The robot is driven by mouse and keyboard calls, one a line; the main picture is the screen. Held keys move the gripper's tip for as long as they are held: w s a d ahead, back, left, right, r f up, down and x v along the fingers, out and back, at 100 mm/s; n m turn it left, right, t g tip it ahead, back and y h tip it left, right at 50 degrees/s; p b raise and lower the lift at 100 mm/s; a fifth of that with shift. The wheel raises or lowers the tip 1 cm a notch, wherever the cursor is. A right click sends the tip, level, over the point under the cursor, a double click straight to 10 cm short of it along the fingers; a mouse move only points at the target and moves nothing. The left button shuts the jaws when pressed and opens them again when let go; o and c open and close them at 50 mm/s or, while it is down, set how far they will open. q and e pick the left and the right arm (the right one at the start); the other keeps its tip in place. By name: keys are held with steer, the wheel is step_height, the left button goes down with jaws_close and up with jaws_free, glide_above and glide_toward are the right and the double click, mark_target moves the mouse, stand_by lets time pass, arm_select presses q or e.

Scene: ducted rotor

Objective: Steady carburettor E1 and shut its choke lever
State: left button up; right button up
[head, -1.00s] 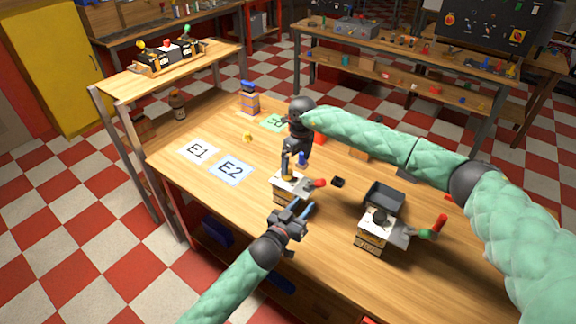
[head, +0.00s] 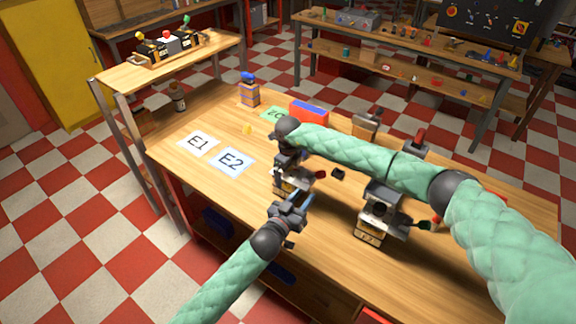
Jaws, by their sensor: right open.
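Two carburettors stand on the bench. The nearer-middle one (head: 285,188) is largely covered by my grippers, with a dark red lever tip (head: 320,174) at its right. My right gripper (head: 284,166) is open, reaching down over the middle carburettor. My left gripper (head: 291,203) is at that carburettor's front; contact and finger gap are unclear.
White card E1 (head: 198,143) and pale blue card E2 (head: 232,161) lie on the left of the bench. A green card (head: 272,113), a blue-topped jar (head: 249,92) and a red and blue box (head: 310,111) are at the back. A small black piece (head: 338,174) lies mid-bench.

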steer(key=shift+f, duration=0.2)
steer(key=c, duration=1)
steer(key=shift+c, duration=0.2)
